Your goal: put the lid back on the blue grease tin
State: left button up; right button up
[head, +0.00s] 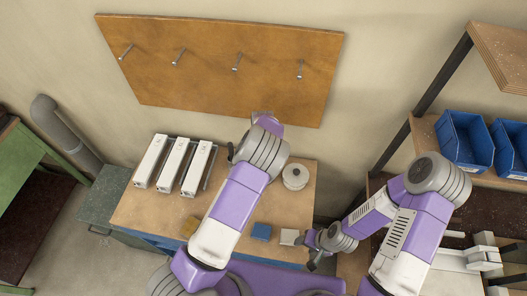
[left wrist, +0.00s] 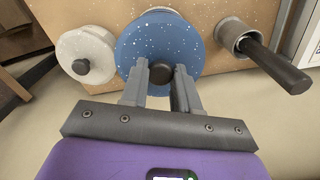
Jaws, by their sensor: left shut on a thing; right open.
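My left gripper (left wrist: 172,78) is shut on the dark knob (left wrist: 181,77) of a round blue speckled lid (left wrist: 150,42) in the left wrist view. In the head view my left wrist covers the lid and this gripper. My right gripper (head: 311,252) is open and empty, beside the bench's front right corner.
A pale lidded tin (head: 295,176) stands near the lid; it also shows in the left wrist view (left wrist: 88,52). A grey pot with a dark handle (left wrist: 275,66) is on the other side.

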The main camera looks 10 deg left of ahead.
pick_arm(q)
jog(key=shift+f, duration=0.4)
notch_tip(320, 180, down, 4)
jog(key=shift+w+r+b, duration=0.1)
jog(key=shift+r+b, duration=0.1)
jog(key=shift+b, duration=0.65)
pick_arm(e)
jog(key=shift+w+f, duration=0.1)
jog(key=shift+f, duration=0.75)
pick_arm(q)
jog(key=shift+f+b, duration=0.5)
jog(key=shift+f, duration=0.05)
pick_arm(e)
jog(key=shift+f, duration=0.5)
pick_arm(q)
jog(key=shift+b, duration=0.35)
pick_arm(e)
jog(key=shift+f, duration=0.35)
pick_arm(q)
jog(key=shift+f+b, duration=0.15)
jog(key=shift+b, duration=0.4)
pick_arm(e)
jog(key=shift+f, duration=0.55)
pick_arm(q)
jog(key=o, duration=1.6)
